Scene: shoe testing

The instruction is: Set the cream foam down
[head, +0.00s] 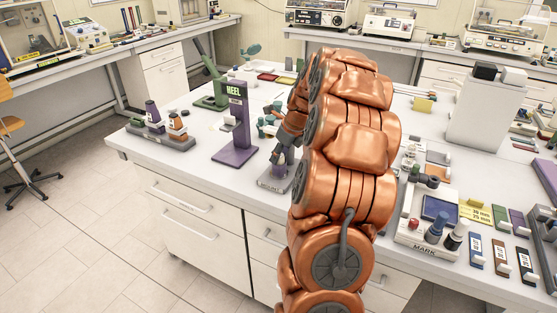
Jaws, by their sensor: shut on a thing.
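My gripper (283,150) is small in the head view, at the left side of my copper-coloured arm, low over the white bench (195,180). It is shut and mostly hidden by my arm and wrist. I cannot make out the cream foam itself in its jaws. A grey labelled base (275,183) stands on the bench just below the gripper. I cannot tell whether the held thing touches it.
A purple HEEL stand (238,125) is left of the gripper, with a green press (213,88) behind it. A grey tray with bottles (160,132) sits far left. The MARK station (425,222) is right of my arm. Bare bench lies between the tray and stand.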

